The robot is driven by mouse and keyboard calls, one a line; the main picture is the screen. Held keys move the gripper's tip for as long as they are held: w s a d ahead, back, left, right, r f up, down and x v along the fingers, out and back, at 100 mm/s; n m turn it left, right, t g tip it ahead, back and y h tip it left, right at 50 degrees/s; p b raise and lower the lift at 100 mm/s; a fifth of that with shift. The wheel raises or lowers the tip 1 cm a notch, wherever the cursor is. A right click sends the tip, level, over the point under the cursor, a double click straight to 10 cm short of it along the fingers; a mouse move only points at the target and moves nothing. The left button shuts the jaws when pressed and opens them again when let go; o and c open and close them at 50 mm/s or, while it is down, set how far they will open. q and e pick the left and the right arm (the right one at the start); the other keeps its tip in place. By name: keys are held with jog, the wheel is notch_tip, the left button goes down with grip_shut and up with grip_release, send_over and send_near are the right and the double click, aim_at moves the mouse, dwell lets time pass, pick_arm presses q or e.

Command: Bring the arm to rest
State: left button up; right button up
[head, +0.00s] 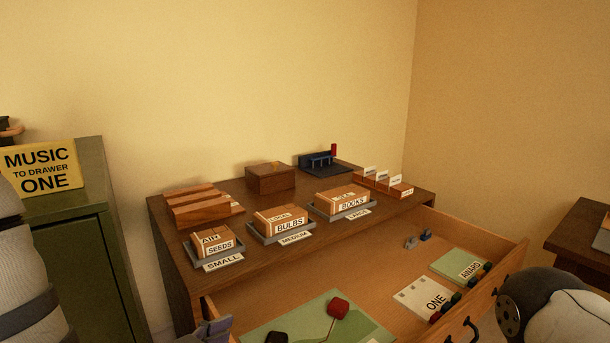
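Parts of my two arms show at the left edge and the lower right of the head view. Neither gripper's fingertips can be made out, so whether they are open or shut does not show. The right arm part overlaps the right front of the open wooden drawer (378,277). In the drawer lie a green board (365,328) with a red-topped piece (338,307) and a dark piece, a white card marked ONE (415,297) and a green folder marked AWARD (455,262). A grey-purple part (210,329) at the bottom edge is cut off; I cannot tell what it is.
On the wooden desk (225,190) stand labelled trays SMALL (204,257), MEDIUM (268,239) and LARGE (328,216), a wooden box (270,178) and a blue device (325,163). A green cabinet (75,265) bears a yellow sign (42,168). Another table (580,240) is at right.

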pick_arm(q)
jog(key=s+a+f+n+g+y, duration=0.2)
jog(key=s+f+g, duration=0.25)
jog(key=f, duration=0.85)
jog(key=s+a+f+n+g+y, duration=0.1)
jog(key=s+a+f+g, duration=0.2)
jog(key=s, duration=0.6)
jog(key=s+a+f+n+g+y, duration=0.1)
jog(key=s+a+f+g, duration=0.2)
jog(key=s, duration=0.6)
jog(key=s+a+f+n+g+y, duration=0.2)
jog(key=s+f, duration=0.4)
jog(key=s, duration=0.3)
jog(key=shift+s+a+f+g, duration=0.25)
jog(key=shift+a+g, duration=0.5)
jog(key=shift+a, duration=0.2)
pick_arm(e)
jog(key=shift+w+d+f, duration=0.15)
jog(key=shift+w+d, duration=0.35)
jog(key=shift+w, duration=0.3)
jog(key=shift+c, duration=0.2)
